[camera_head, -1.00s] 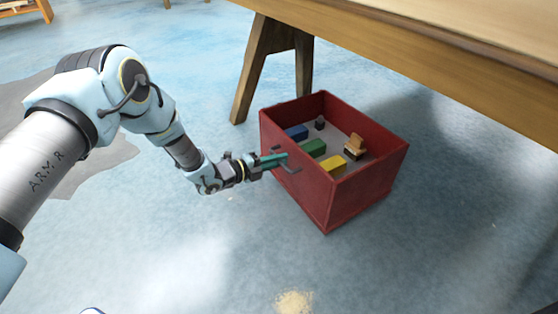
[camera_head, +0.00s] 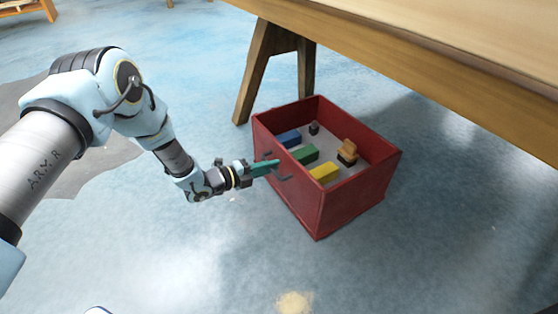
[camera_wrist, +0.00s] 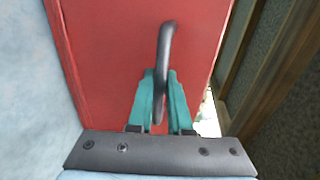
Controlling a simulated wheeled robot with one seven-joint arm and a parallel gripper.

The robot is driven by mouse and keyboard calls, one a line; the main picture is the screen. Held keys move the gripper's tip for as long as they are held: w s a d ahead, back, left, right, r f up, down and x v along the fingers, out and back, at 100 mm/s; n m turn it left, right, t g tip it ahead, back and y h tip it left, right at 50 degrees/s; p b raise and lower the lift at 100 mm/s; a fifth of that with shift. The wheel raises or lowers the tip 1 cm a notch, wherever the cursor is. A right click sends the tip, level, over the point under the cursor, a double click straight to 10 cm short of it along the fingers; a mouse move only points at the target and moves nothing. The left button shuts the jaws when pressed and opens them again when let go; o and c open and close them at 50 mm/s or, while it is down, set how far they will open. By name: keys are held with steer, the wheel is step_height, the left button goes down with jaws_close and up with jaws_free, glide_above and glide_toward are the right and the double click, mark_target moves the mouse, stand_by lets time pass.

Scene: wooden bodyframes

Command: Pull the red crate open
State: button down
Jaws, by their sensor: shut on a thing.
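The red crate (camera_head: 345,208) stands on the floor, partly under the wooden table, with its open top showing. A dark bar handle is on its left-facing wall; the handle (camera_wrist: 165,60) also shows upright in the wrist view against the red wall. My gripper (camera_head: 274,170) is at that wall with its teal fingers on either side of the handle. In the wrist view my gripper (camera_wrist: 161,108) is shut on the handle's lower part. The fingers hide part of the handle.
Inside the crate are a blue block (camera_head: 289,139), a green block (camera_head: 305,154), a yellow block (camera_head: 325,173), a small dark item (camera_head: 314,128) and an orange-topped item (camera_head: 347,152). The table (camera_head: 420,65) overhangs behind, with a trestle leg (camera_head: 254,75). Floor in front is clear.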

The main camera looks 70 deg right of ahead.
steer(key=f+p+v, duration=0.2)
steer(key=p+v, duration=0.1)
steer(key=v, duration=0.8)
steer(key=a+f+p+v, duration=0.1)
steer(key=f+p+v, duration=0.1)
steer(key=v, duration=0.8)
steer(key=f+p+v, duration=0.2)
steer(key=p+v, duration=0.1)
steer(key=v, duration=0.8)
steer(key=shift+w+a+f+p, duration=0.3)
steer(key=shift+w+a+p, duration=0.05)
steer(key=shift+w+a, duration=0.15)
steer(key=c, duration=0.8)
jaws_free()
steer(key=shift+c, duration=0.2)
steer(key=p+v, duration=0.2)
steer(key=v, duration=0.8)
steer(key=shift+w+a, duration=0.2)
steer(key=shift+a, duration=0.1)
